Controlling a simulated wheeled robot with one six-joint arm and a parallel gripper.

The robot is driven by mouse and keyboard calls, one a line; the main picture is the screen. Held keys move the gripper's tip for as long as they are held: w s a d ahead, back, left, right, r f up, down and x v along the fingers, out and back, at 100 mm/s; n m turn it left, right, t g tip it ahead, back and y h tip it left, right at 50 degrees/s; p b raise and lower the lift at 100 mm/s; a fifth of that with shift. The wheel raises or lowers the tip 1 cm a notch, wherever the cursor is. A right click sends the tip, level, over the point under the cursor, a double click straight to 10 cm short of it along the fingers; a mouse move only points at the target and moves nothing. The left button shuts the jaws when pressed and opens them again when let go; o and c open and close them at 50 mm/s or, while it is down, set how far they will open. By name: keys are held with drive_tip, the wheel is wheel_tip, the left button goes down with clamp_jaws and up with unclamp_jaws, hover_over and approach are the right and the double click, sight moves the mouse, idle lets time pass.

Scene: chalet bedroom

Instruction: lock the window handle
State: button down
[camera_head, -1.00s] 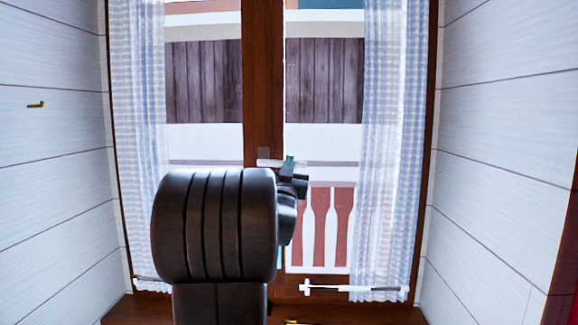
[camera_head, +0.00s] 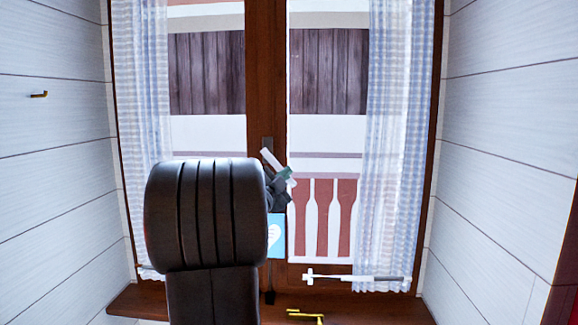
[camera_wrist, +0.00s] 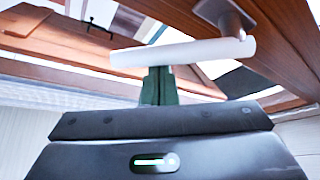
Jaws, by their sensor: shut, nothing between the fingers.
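The window handle (camera_head: 270,158) is a white bar on a small grey plate on the middle wooden window post. In the head view it slants from its pivot down to the right. In the wrist view the white bar (camera_wrist: 185,53) crosses above the fingers, with its metal mount (camera_wrist: 225,18) at its right end. My gripper (camera_head: 287,173) is beside the lower right end of the bar. Its dark green fingers (camera_wrist: 160,82) are shut and empty, with tips at or just under the bar; I cannot tell whether they touch. My arm hides part of the window below.
Checked curtains (camera_head: 393,150) hang at both sides of the window. A blue card with a white heart (camera_head: 276,236) shows beside my arm. A gold handle (camera_head: 306,315) is at the sill's front.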

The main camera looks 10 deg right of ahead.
drive_tip(key=shift+w+a+f+m+g+y+p, duration=0.15)
drive_tip(key=shift+w+a+f+m+g+p, duration=0.2)
drive_tip(key=shift+a+m+g+p, duration=0.6)
drive_tip(key=shift+w+a+f+m+g+y+p, duration=0.1)
drive_tip(key=shift+a+f+m+g+y+p, duration=0.4)
drive_tip(key=shift+m, duration=0.8)
drive_tip(key=shift+w+a+f+m+g+h+p, duration=0.15)
drive_tip(key=shift+w+a+f+m+g+p, duration=0.15)
drive_tip(key=shift+a+m+p, duration=0.75)
drive_tip(key=shift+d, duration=0.15)
drive_tip(key=s+d, duration=0.2)
drive_tip(key=d, duration=0.1)
drive_tip(key=shift+s+d, duration=0.15)
drive_tip(key=shift+d, duration=0.15)
drive_tip(key=b+v, duration=0.1)
drive_tip(key=v, duration=0.8)
drive_tip(key=shift+s+a+r, duration=0.15)
drive_tip(key=shift+a+r, duration=0.05)
drive_tip(key=shift+a, duration=0.25)
drive_tip(key=shift+d, duration=0.1)
